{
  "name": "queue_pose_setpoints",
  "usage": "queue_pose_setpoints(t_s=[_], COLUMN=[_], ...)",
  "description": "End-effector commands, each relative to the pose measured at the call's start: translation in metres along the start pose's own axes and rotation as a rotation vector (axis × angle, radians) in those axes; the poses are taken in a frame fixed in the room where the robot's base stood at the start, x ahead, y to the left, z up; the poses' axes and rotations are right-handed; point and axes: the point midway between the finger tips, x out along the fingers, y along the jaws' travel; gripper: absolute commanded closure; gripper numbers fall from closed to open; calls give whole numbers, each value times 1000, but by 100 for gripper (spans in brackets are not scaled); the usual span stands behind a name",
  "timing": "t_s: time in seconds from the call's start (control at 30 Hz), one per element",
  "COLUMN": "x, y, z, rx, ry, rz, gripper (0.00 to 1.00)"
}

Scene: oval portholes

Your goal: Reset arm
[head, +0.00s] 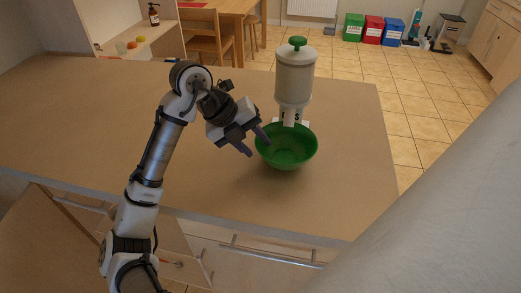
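My gripper (257,143) is open, with its two dark fingers spread apart and nothing visible between them. It is above the counter (90,110), at the left side of a green bowl (288,158). One fingertip overlaps the bowl's left rim in the picture; I cannot tell whether it touches. My arm reaches up from the lower left and bends over the counter's front edge.
A white dispenser (295,78) with a green knob stands on the counter just behind the bowl. The left part of the counter is clear. Drawers (262,262) are below the front edge. A wooden chair (203,36) and table stand behind; colored bins (373,29) are at the back right.

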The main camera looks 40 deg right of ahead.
Motion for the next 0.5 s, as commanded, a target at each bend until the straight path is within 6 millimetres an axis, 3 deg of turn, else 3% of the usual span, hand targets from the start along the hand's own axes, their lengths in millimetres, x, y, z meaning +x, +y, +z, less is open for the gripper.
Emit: queue_pose_setpoints(t_s=[0.3,0.5], x=[-72,-97], y=[0,0], z=[0,0], rx=[0,0], ry=[-4,-2], rz=[0,1], gripper=[62,62])
